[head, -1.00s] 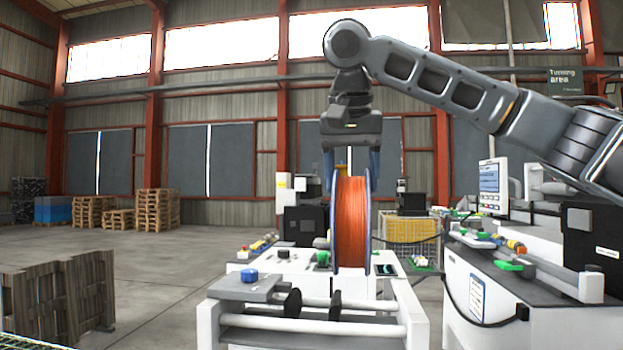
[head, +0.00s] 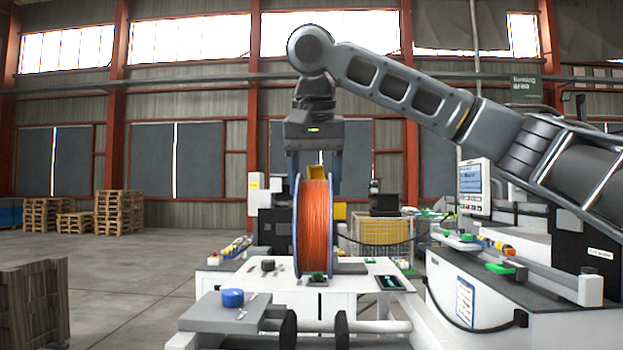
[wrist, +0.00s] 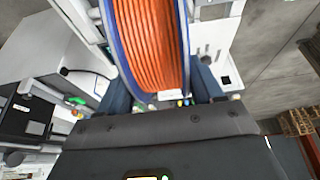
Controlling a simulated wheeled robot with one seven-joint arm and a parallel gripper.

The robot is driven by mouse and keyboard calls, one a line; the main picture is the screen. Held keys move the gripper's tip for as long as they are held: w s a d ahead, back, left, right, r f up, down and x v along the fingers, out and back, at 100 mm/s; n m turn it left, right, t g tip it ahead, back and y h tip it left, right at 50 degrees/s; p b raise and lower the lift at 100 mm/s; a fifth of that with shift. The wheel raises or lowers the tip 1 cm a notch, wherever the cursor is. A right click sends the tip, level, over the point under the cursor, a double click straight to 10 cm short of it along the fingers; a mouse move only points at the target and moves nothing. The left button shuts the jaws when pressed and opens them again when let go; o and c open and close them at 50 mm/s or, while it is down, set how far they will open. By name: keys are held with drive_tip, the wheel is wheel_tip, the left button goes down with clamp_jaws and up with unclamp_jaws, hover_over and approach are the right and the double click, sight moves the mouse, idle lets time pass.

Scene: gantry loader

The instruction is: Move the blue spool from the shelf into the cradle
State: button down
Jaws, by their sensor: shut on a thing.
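The spool (head: 316,225) has blue flanges and orange winding. It stands upright in my gripper (head: 314,178), whose dark blue fingers are shut on its upper part. In the wrist view the spool (wrist: 155,45) fills the space between the fingers. Its lower rim overlaps the white table top in the head view, and I cannot tell whether it touches. In front, at the bottom edge, a frame with pale bars and two black rollers (head: 288,330) looks like the cradle. It is empty, and its lower part is cut off.
A grey plate with a blue knob (head: 232,298) is left of the rollers. A green part (head: 318,277) lies near the spool's base. A machine bench (head: 470,290) with a screen (head: 474,188) stands at right. Open floor (head: 130,280) lies to the left.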

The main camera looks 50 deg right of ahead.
drive_tip(key=shift+f+b, duration=3.95)
drive_tip(key=shift+f, duration=2.05)
drive_tip(key=shift+c, duration=0.4)
unclamp_jaws()
drive_tip(key=v, duration=0.7)
drive_tip(key=shift+a+r, duration=0.1)
drive_tip(key=shift+r, duration=0.25)
drive_tip(key=shift+s, duration=0.15)
